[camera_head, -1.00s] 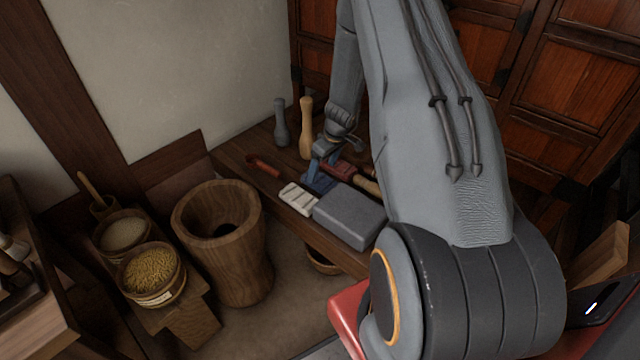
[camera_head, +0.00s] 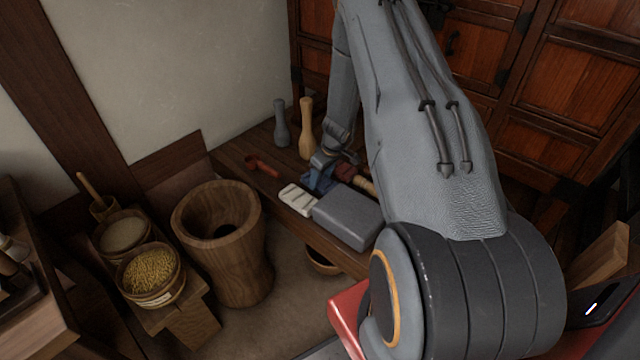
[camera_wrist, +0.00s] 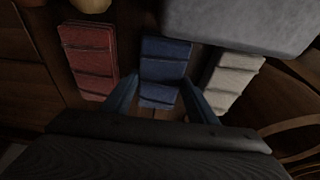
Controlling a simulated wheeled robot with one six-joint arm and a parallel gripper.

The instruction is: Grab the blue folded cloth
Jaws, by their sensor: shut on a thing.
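The blue folded cloth (camera_wrist: 165,72) lies between the two fingers of my gripper (camera_wrist: 162,98) in the wrist view, with a finger along each side. My gripper is shut on it near its lower end. In the head view my gripper (camera_head: 322,172) points down at the bench, and only a bit of the blue cloth (camera_head: 314,184) shows beneath it. I cannot tell whether the cloth is clear of the bench.
A red folded cloth (camera_wrist: 90,62) and a cream one (camera_wrist: 233,84) flank the blue one closely. A grey block (camera_head: 348,215) stands near. A grey pestle (camera_head: 281,122), a wooden pestle (camera_head: 306,130) and a red ladle (camera_head: 263,166) are behind on the bench (camera_head: 232,160).

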